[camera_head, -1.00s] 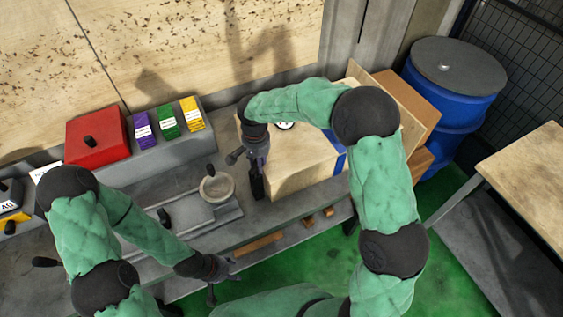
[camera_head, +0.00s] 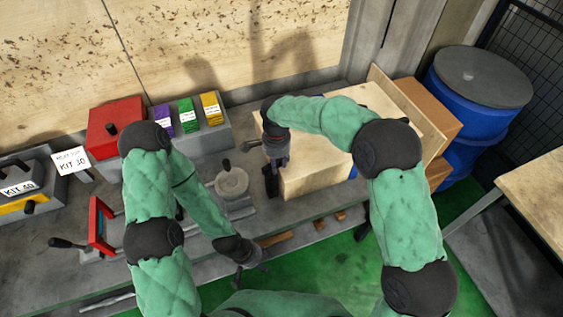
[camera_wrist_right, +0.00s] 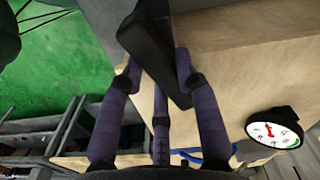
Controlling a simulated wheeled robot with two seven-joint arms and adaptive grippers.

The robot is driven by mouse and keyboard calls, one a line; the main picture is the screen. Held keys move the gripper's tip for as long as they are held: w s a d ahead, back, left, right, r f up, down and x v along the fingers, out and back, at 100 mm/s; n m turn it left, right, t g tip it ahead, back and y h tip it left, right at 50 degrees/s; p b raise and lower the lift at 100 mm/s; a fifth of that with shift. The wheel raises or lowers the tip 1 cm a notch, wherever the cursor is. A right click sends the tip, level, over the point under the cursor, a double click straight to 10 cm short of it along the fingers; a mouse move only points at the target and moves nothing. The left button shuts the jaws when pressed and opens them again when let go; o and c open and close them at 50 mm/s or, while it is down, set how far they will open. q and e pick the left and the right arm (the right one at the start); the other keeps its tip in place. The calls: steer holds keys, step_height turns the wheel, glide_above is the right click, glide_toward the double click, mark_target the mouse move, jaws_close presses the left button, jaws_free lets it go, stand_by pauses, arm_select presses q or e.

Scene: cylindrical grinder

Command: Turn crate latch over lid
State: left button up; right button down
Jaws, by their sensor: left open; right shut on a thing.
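The wooden crate (camera_head: 312,170) stands at the back right of the bench, with my right arm over its top. A black latch (camera_head: 271,184) hangs at its left front corner; it looks like a dark flat bar in the right wrist view (camera_wrist_right: 150,45), angled across the crate's edge. My right gripper (camera_head: 277,163) is shut on the latch, with its purple fingers (camera_wrist_right: 156,68) on either side of it. My left gripper (camera_head: 255,268) is open and empty near the bench's front edge, away from the crate. The latch's pivot cannot be made out.
A round dial gauge (camera_wrist_right: 272,132) shows beside the crate wood in the wrist view. A round grey fixture (camera_head: 231,182) stands left of the crate. A red box (camera_head: 113,128) and coloured packs (camera_head: 186,112) are further left. Blue drums (camera_head: 478,95) stand at right.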

mark_target(277, 162)
steer(key=c, duration=0.9)
jaws_free()
step_height(277, 162, up, 12)
stand_by(0.4)
